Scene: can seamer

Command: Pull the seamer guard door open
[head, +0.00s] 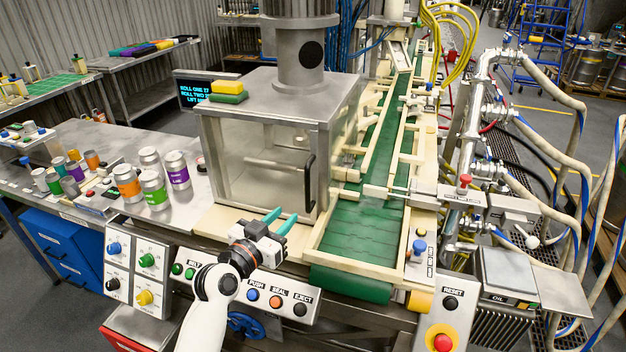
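The seamer guard door (262,178) is a clear panel in a metal frame on the front of the seamer housing (270,90). It looks shut. Its dark vertical handle (309,183) is on the right side of the door. My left gripper (281,219) has teal fingertips spread apart with nothing between them. It is in front of and below the door, lower left of the handle, and appears apart from it. My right gripper is not in the head view.
A green conveyor (360,235) with cream rails runs along the right of the housing. A button panel (268,297) lies below my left gripper. Several cans (154,190) stand on the steel table at left. Pipes and hoses (480,120) crowd the right.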

